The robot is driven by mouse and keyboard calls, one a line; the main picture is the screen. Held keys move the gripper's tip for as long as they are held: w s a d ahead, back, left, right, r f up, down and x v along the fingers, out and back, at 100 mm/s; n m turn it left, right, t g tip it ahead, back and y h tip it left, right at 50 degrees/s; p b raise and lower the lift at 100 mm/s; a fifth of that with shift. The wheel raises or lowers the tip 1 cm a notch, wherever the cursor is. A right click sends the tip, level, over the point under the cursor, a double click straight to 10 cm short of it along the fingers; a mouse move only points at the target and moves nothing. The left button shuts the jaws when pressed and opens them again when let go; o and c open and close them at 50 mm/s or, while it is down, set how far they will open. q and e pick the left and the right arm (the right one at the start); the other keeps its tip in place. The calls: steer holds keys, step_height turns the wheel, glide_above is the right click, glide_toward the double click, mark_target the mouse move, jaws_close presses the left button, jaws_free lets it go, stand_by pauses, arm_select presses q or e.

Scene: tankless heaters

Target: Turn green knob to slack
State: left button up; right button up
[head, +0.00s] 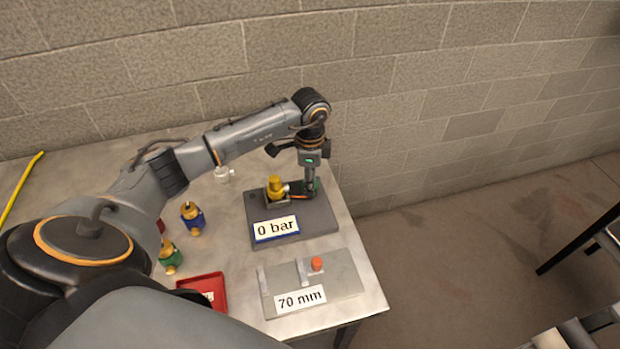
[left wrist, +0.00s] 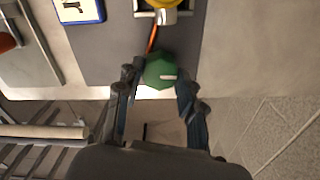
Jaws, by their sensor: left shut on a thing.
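The green knob (left wrist: 160,71) has a white mark on it and sits at the edge of a dark grey base plate in the left wrist view. My left gripper (left wrist: 155,82) points down with its two fingers on either side of the knob, shut on it. In the head view the left gripper (head: 311,186) stands at the right side of the base plate (head: 318,218), and the knob is mostly hidden behind it. A yellow fitting (head: 275,187) stands beside it, with an orange line running toward the knob. A sign reading "0 bar" (head: 276,228) is on the plate's front. My right gripper is not in view.
A grey plate with a "70 mm" sign (head: 300,297) and an orange knob (head: 317,264) lies in front. A red tray (head: 222,278), a blue fitting (head: 193,218) and a green fitting (head: 170,257) stand left. A block wall is behind; the table's right edge is close.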

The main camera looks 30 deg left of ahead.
arm_select(q)
steer(key=shift+r, duration=0.1)
steer(key=o, duration=1.2)
step_height(320, 180, up, 12)
steer(key=shift+f, duration=0.1)
stand_by(0.3)
